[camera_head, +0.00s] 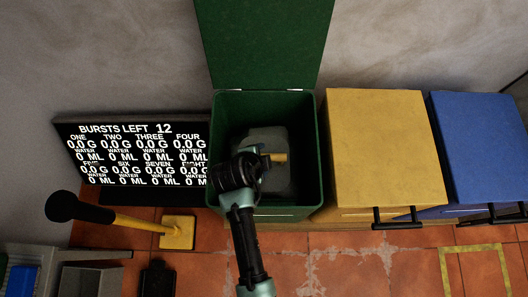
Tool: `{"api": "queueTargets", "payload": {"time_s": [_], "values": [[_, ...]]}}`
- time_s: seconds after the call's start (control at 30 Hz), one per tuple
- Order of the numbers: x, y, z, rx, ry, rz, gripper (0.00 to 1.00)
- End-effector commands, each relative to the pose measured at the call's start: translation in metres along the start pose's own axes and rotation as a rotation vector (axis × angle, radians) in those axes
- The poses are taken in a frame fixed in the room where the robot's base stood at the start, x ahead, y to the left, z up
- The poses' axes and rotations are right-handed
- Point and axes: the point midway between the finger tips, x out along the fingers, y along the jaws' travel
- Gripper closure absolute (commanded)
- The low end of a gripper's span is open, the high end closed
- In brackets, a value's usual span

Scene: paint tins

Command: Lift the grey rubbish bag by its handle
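The grey rubbish bag (278,185) sits inside an open green bin (315,160), its lid (263,45) raised against the wall. A short tan piece, seemingly the bag's handle (279,157), shows at the upper middle of the bag. My gripper (263,158) is over the bin at the left end of this piece, and my wrist hides the bag's left part. The fingers are small and dark, so I cannot tell whether they are open, shut or touching the handle.
A yellow lidded bin (380,145) and a blue lidded bin (485,145) stand right of the green one. A black display board (135,155) is at left. A yellow-handled tool (130,220) lies before it. Tiled floor (350,270) is clear in front.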

Motion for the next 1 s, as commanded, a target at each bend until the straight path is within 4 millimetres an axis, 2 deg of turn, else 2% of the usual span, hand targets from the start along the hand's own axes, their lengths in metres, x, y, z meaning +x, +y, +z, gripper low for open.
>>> {"api": "queueTargets", "payload": {"time_s": [0.03, 0.2, 0.6, 0.9, 0.97, 1.0], "values": [[0.010, 0.001, 0.002, -0.001, -0.001, 0.002, 0.32], [0.026, 0.001, 0.001, 0.000, -0.001, 0.001, 0.32], [0.030, -0.001, 0.000, 0.000, 0.000, -0.001, 0.34], [0.030, 0.000, 0.000, 0.000, 0.000, -0.001, 0.88], [0.030, 0.000, 0.000, 0.000, 0.000, -0.001, 0.99], [0.030, 0.000, 0.000, -0.001, 0.000, -0.001, 1.00]]}}
